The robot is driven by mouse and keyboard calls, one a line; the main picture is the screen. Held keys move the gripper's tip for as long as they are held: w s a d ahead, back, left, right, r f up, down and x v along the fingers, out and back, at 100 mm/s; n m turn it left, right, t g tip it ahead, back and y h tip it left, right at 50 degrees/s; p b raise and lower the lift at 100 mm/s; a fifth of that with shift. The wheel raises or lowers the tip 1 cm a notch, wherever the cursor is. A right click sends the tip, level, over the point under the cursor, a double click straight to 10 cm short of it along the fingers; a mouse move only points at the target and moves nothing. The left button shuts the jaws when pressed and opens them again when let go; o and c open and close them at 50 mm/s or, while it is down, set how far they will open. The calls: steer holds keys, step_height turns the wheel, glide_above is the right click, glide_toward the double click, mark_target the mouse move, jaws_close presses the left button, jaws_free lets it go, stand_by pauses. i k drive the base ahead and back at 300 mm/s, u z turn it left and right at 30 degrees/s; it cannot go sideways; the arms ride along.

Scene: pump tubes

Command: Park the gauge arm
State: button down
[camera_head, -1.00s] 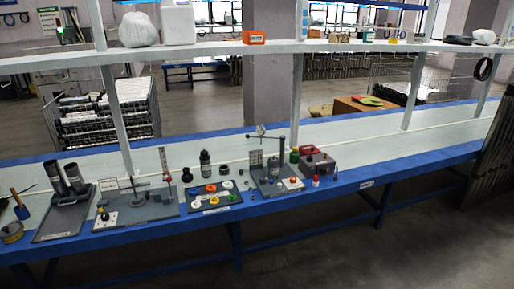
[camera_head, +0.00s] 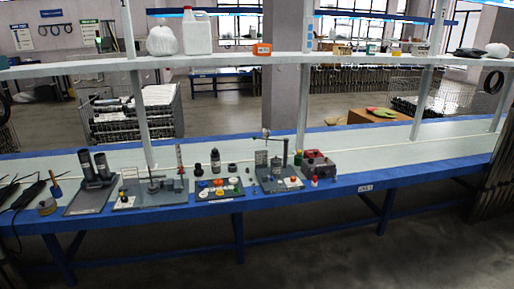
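A grey fixture (camera_head: 278,184) with an upright post stands right of centre on the blue-edged bench. A thin arm (camera_head: 276,138) reaches left from the top of the post, with a small round dial gauge (camera_head: 266,132) at its left end. A small panel stands under the arm, and small red and white parts sit on the fixture's base. The details are too small to read. My gripper is not in view.
The bench (camera_head: 400,170) is clear on its right side. Left of the fixture are a tray of coloured rings (camera_head: 219,190), a dark bottle (camera_head: 215,161), a second grey fixture (camera_head: 150,192) and a stand with two dark tubes (camera_head: 92,190). A red-and-grey box (camera_head: 318,165) stands just right. A shelf (camera_head: 220,60) runs above.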

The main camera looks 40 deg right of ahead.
mark_target(265, 130)
steer(key=u, duration=0.4)
steer(key=i, duration=1.15)
steer(key=z, duration=0.5)
steer(key=i, duration=0.7)
steer(key=z, duration=0.5)
